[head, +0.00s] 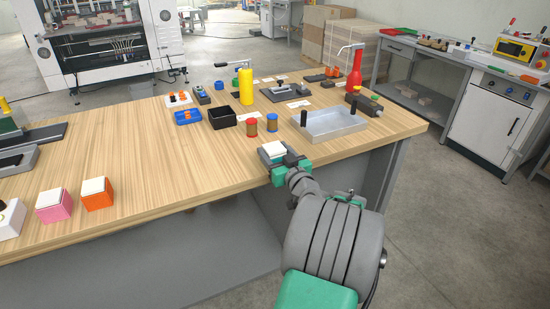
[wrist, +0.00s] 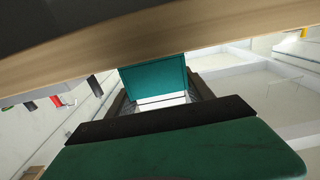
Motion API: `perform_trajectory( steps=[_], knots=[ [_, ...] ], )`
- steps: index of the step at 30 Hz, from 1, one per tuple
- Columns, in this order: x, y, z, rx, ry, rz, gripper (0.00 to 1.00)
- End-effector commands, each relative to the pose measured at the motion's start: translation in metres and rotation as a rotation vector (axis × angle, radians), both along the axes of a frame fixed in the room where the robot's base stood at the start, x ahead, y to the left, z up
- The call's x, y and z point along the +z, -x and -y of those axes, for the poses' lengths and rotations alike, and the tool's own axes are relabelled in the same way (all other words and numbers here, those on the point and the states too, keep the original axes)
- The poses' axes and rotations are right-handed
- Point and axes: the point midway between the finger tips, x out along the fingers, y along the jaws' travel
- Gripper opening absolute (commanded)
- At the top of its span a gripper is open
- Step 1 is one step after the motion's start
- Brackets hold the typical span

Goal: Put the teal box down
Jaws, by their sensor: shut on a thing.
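The teal box (head: 265,158) has a white top and is at the front edge of the wooden table (head: 180,180). My gripper (head: 281,165) is shut on it, reaching from the front side of the table. In the wrist view the teal box (wrist: 155,80) sits between the fingers of my gripper (wrist: 160,97), close by the table edge (wrist: 60,72). I cannot tell whether its bottom touches the table. The gripper hides part of the box in the head view.
An orange box (head: 98,200) and a pink box (head: 53,211) with white tops stand at the left. A grey tray (head: 330,126), small cans (head: 252,127), a black bin (head: 222,118) and a yellow bottle (head: 246,88) stand behind. The tabletop between is clear.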

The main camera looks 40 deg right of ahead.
Motion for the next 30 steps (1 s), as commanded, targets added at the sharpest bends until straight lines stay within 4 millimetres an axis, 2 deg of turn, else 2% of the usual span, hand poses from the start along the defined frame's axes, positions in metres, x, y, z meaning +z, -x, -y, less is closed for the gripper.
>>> perform_trajectory(
  steps=[1,15,23,28,30],
  knots=[
    [0.0,0.0,0.0,0.0,0.0,0.0,0.44],
    [0.001,0.0,0.0,0.0,0.001,0.001,0.06],
    [0.009,0.0,0.0,0.001,0.003,0.001,0.06],
    [0.037,0.0,0.0,0.001,0.006,0.002,0.06],
    [0.054,0.013,-0.007,-0.003,0.008,0.004,0.06]
  ],
)
